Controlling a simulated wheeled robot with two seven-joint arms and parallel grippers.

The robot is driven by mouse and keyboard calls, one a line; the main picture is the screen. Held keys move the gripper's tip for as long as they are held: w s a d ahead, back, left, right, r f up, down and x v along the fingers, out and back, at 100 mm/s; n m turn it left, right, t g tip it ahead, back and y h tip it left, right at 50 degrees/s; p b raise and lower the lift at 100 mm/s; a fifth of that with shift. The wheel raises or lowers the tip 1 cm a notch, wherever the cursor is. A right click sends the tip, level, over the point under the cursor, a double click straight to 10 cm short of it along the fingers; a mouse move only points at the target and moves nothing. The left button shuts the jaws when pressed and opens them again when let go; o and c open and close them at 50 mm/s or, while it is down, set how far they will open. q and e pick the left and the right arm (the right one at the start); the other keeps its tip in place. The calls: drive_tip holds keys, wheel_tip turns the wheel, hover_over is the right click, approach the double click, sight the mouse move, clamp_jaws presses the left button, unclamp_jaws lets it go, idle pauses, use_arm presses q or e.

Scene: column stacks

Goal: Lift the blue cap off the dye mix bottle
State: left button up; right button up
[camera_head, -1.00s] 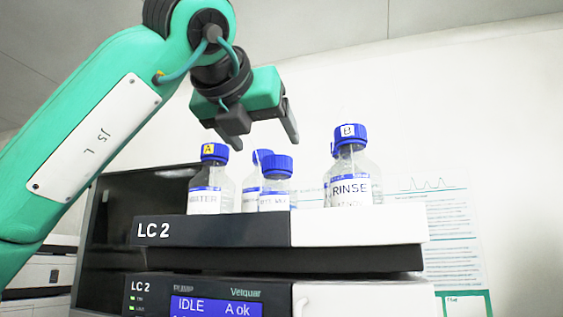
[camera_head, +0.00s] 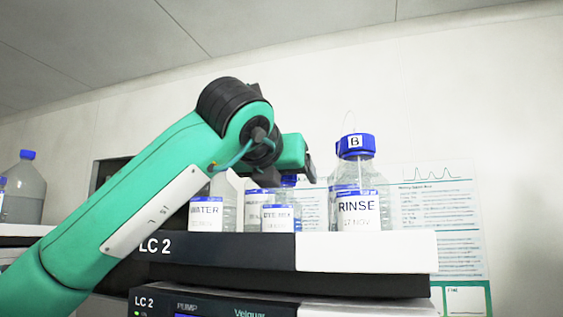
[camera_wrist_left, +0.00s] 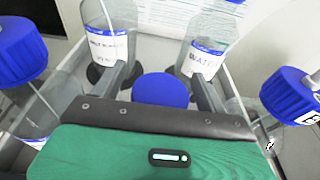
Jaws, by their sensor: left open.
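In the left wrist view, a round blue cap (camera_wrist_left: 160,90) sits between the two fingers of my left gripper (camera_wrist_left: 164,84). The fingers are apart, one on each side of the cap, with visible gaps, and hold nothing. The bottle's body is hidden below the cap in that view. My right gripper is not in view.
The rinse bottle (camera_head: 357,209) with a blue B cap stands close to the right. The instrument's white front edge (camera_head: 366,250) lies below. A further bottle (camera_head: 25,190) stands far left.

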use_arm(q)
drive_tip(key=shift+s, duration=0.1)
drive_tip(key=shift+c, duration=0.4)
drive_tip(key=c, duration=0.9)
drive_tip(key=shift+r, duration=0.15)
drive_tip(key=shift+r, duration=0.5)
drive_tip(key=shift+r+p, duration=1.05)
drive_tip(key=shift+r, duration=8.35)
